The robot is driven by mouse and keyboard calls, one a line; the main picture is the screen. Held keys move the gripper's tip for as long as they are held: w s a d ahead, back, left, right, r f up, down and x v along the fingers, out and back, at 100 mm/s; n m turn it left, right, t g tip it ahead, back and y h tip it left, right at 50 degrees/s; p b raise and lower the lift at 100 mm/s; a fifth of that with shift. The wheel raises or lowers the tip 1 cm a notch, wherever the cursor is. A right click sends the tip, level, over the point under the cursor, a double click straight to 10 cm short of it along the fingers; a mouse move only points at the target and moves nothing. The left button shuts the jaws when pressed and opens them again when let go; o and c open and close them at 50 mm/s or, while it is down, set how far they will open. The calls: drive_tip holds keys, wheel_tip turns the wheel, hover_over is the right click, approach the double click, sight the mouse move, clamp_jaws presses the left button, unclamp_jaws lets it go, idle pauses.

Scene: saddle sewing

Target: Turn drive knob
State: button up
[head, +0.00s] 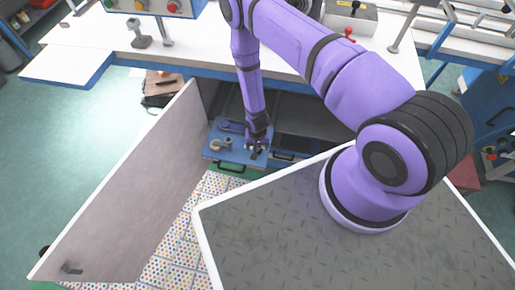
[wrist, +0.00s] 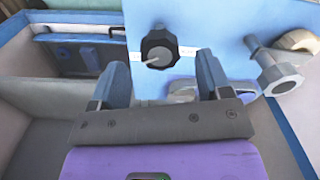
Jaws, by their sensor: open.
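A black lobed knob (wrist: 160,48) with a pale pointer sits on a light blue panel (wrist: 215,35) in the wrist view. It looks like the drive knob. My gripper (wrist: 161,80) is open, with one finger on each side below the knob; nothing is between the fingers, and the knob appears just beyond the tips. In the head view my gripper (head: 257,151) is low inside the open cabinet, over a blue unit (head: 228,158). There the black knob is hidden or too small to make out.
A grey knob on a shaft (wrist: 280,78) sticks out at the right in the wrist view. An open cabinet door (head: 130,185) stands to the left of my arm. The white tabletop (head: 195,50) is above the cabinet. A blue case with a handle (wrist: 85,45) is at the left.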

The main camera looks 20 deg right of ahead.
drive_tip(key=shift+f, duration=1.35)
drive_tip(key=c, duration=0.9)
